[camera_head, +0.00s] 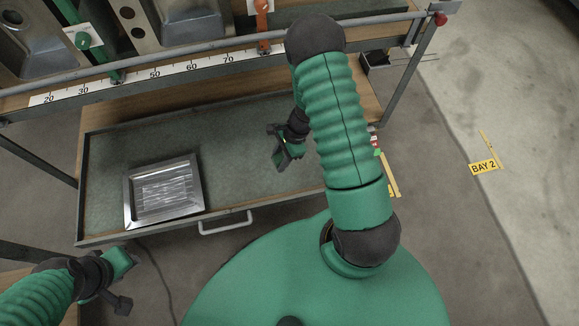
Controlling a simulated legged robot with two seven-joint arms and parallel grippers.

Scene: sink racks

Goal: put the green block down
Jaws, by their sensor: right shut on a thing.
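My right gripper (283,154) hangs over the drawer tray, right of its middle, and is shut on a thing. A small dark-green shape at its fingertips looks like the green block (280,161), but the gripper partly hides it. I cannot tell whether it touches the tray floor. My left gripper (122,284) is at the lower left, in front of the tray and apart from it.
The wide grey-green tray (236,125) has free room around the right gripper. A metal pan (165,190) lies in its left part. Behind are a numbered scale (155,74), a rail and steel sinks (190,20). A red knob (440,18) is at the far right corner.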

